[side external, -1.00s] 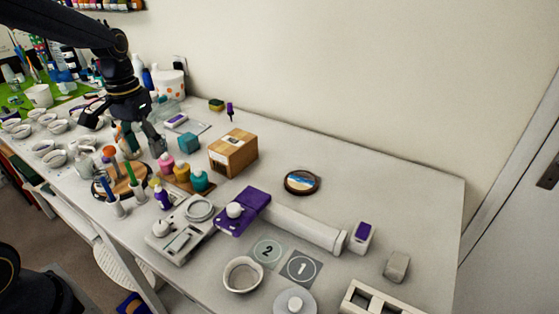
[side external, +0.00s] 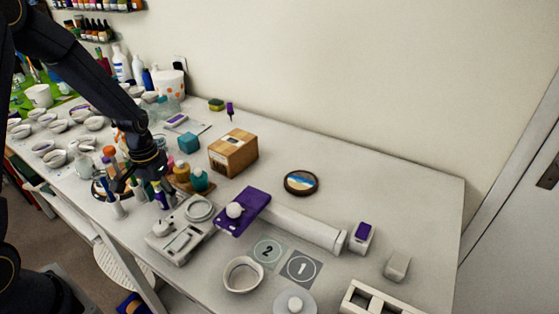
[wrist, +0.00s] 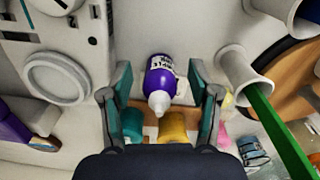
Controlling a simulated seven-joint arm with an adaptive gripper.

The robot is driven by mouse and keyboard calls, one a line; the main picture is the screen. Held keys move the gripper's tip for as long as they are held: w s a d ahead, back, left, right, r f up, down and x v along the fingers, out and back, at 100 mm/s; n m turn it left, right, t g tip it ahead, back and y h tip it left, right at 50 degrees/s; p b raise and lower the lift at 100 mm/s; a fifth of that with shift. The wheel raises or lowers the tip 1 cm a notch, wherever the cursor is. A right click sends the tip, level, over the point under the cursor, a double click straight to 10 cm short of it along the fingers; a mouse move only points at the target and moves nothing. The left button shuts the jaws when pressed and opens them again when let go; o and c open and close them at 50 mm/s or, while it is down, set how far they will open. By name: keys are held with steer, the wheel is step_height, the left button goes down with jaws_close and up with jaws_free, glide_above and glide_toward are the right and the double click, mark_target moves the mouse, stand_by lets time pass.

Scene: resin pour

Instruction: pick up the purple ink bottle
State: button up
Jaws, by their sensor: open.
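The purple ink bottle (wrist: 160,80) has a white nozzle cap and a white label. In the wrist view it stands between the two open fingers of my gripper (wrist: 162,95), with a gap on each side, so they do not appear to touch it. In the side view my gripper (side external: 147,193) is low over the table, around the bottle. The bottle (side external: 162,200) is mostly hidden there by the fingers, with a purple part showing beside the scale.
A grey scale (side external: 180,240) with a round pan is close on the right. A white cup holding a green stick (wrist: 245,75) is close to one finger. A wooden box (side external: 233,153) is behind.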

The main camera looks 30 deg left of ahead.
steer(key=shift+f, duration=0.4)
steer(key=shift+c, duration=0.3)
steer(key=c, duration=1.1)
steer(key=shift+r, duration=0.15)
